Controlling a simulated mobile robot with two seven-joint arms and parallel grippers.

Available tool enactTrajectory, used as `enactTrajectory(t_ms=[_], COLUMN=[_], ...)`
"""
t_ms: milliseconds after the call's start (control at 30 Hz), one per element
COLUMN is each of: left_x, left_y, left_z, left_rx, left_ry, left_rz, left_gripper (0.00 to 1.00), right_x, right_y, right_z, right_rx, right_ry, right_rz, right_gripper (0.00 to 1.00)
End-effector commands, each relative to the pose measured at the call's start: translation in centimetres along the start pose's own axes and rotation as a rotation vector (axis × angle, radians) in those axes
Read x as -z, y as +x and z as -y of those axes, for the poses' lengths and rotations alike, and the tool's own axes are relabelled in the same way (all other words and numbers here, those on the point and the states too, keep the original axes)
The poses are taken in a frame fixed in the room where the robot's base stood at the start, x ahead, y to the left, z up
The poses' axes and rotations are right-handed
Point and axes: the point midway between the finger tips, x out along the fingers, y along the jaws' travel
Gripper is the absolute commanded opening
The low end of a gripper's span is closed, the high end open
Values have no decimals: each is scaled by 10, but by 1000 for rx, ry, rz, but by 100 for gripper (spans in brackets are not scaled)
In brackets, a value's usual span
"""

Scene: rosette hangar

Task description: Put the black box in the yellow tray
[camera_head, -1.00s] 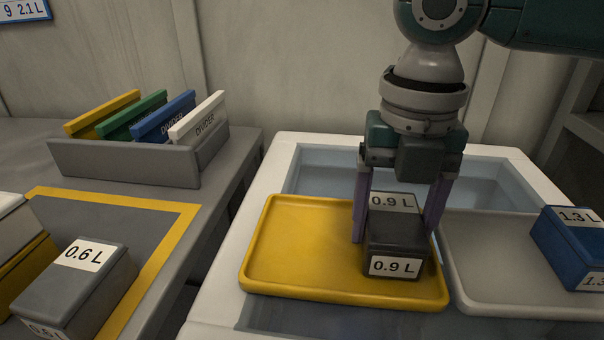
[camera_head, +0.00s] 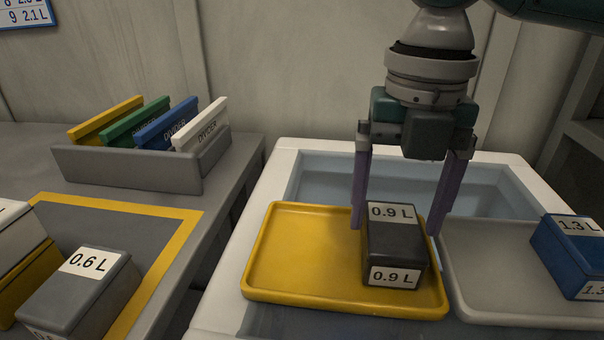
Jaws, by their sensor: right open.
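The black box (camera_head: 395,247), labelled 0.9 L on its top and front, sits upright in the right part of the yellow tray (camera_head: 300,262). My right gripper (camera_head: 397,228) is open, with its two purple fingers on either side of the box. The left finger is close to the box's left side, and the right finger stands apart from its right side. The tips reach about the height of the box's upper part. My left gripper is not in view.
A grey tray (camera_head: 485,285) with a blue 1.3 L box (camera_head: 572,255) lies to the right. On the left are a grey 0.6 L box (camera_head: 80,293) on a yellow-edged mat (camera_head: 140,232) and a divider holder (camera_head: 135,168). The yellow tray's left half is clear.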

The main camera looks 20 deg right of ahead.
Motion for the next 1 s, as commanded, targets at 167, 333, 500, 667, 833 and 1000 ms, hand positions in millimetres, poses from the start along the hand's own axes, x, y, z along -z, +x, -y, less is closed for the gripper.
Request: enactTrajectory(t_ms=[167, 333, 500, 667, 833, 1000], left_x=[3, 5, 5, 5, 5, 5], left_y=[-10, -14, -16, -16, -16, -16], left_z=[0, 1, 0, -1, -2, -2], left_rx=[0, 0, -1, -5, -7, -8], left_ry=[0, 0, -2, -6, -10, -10], left_rz=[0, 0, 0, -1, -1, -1], left_gripper=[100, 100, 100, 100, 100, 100], right_x=[-1, -1, 0, 0, 0, 0], right_y=[-46, -74, -86, -87, -87, -87], right_z=[0, 0, 0, 0, 0, 0], right_rx=[-3, -2, -1, -1, -1, 0], right_ry=[0, 1, 1, 1, 1, 1], right_rz=[4, 2, 0, -1, -1, -1], right_gripper=[87, 87, 87, 87, 87, 87])
